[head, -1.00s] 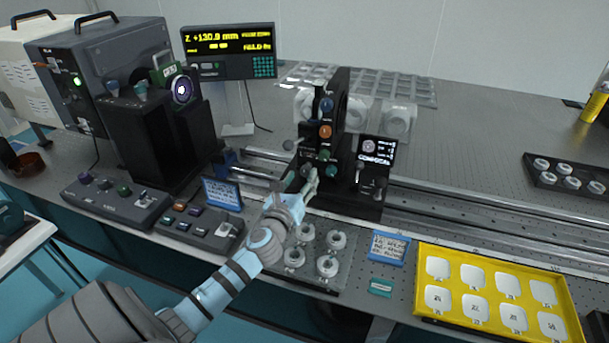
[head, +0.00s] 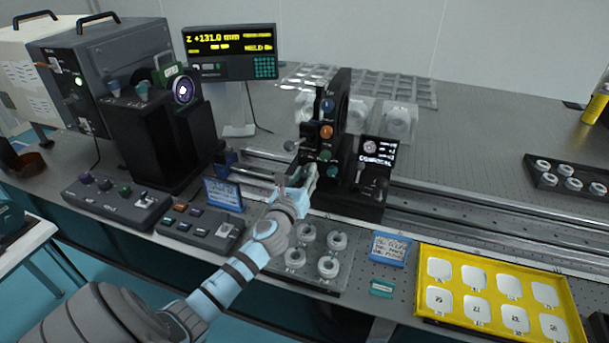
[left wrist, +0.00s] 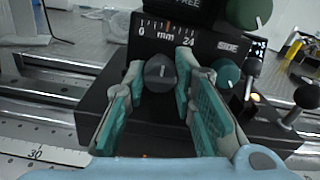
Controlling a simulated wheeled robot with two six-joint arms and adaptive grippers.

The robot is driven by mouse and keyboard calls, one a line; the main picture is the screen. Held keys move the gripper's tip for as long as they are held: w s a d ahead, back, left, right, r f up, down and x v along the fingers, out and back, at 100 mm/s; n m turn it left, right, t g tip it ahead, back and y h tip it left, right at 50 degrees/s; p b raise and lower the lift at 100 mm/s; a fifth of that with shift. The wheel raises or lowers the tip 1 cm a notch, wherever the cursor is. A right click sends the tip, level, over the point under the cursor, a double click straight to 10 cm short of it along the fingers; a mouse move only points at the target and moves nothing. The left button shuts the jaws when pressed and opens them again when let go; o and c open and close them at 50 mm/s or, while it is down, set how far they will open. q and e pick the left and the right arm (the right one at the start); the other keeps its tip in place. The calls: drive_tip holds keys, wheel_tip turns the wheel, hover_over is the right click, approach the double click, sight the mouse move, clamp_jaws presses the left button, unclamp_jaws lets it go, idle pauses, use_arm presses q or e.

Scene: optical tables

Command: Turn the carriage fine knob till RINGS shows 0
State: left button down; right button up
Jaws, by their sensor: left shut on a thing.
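The carriage (head: 345,192) is a black block on the rails. In the left wrist view, its dark grey knob with a white line (left wrist: 160,72) sits under a "0 mm 24" scale (left wrist: 168,28). My left gripper (head: 307,180) is at the carriage's front, and its teal-padded fingers (left wrist: 160,80) are shut on this knob, one on each side. In the head view the fingers hide the knob. A small screen (head: 378,152) on the carriage shows a round pattern and text; I cannot read a RINGS value. The display (head: 230,50) at the back reads Z +131.0 mm. My right gripper is not in view.
A green knob (left wrist: 226,73) and ball-ended levers (left wrist: 252,68) stand close to the right of the fingers. Blue and orange knobs (head: 326,131) are higher on the carriage. A tray of round mounts (head: 318,258) lies below my wrist; a yellow tray (head: 425,270) is at the right.

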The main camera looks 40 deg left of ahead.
use_arm(q)
drive_tip(key=shift+n, duration=0.3)
